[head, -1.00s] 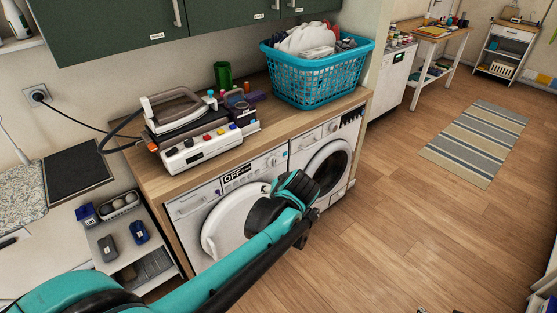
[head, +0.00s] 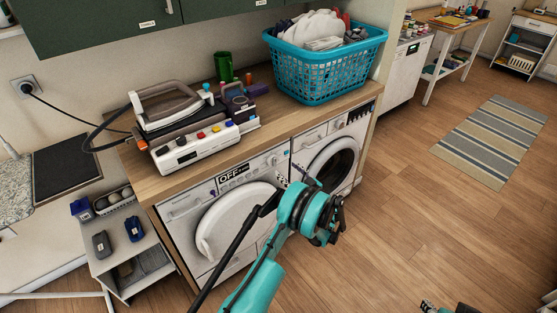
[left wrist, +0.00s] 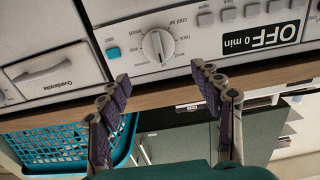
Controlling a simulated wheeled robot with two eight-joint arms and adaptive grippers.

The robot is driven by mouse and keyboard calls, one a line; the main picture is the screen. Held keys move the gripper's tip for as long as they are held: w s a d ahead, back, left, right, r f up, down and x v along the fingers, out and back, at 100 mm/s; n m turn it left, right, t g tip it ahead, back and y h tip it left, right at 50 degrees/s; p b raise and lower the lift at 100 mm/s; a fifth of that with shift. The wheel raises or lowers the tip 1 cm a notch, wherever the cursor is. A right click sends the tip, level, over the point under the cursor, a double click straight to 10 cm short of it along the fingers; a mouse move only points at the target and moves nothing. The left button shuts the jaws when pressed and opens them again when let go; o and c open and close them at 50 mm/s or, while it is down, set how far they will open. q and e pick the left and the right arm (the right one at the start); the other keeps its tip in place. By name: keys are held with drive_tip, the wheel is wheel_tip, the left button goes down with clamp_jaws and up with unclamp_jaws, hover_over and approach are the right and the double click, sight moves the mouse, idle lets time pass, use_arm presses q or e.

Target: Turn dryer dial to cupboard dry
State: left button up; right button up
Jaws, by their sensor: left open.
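The dryer is the white machine (head: 178,222) at left under the wooden counter, with a round door and a display reading OFF. Its round white dial (head: 273,160) shows on the panel right of the display. In the left wrist view, which is upside down, the dial (left wrist: 158,46) shows clearly with a marker line and lettering around it. My left gripper (head: 297,182) is in front of the panel, below and right of the dial. Its two purple-padded fingers (left wrist: 159,76) are spread, empty and apart from the dial. Tips at the bottom edge look like my right gripper (head: 446,307), mostly cut off.
A second white machine (head: 337,133) stands to the right of the dryer. On the counter (head: 155,187) are an iron station (head: 190,145), a green cup (head: 224,68) and a blue laundry basket (head: 318,73). The floor (head: 410,225) at right is open.

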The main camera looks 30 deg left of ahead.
sight(276, 161)
use_arm(q)
drive_tip(key=x, duration=0.2)
drive_tip(key=b+x, duration=0.1)
drive_tip(key=x, duration=0.1)
drive_tip(key=b+x, duration=0.1)
drive_tip(key=x, duration=0.1)
drive_tip(key=shift+a+f, duration=0.2)
drive_tip(key=shift+f, duration=0.05)
drive_tip(key=shift+x, duration=0.75)
drive_tip(key=shift+r, duration=0.15)
drive_tip(key=c, duration=1.1)
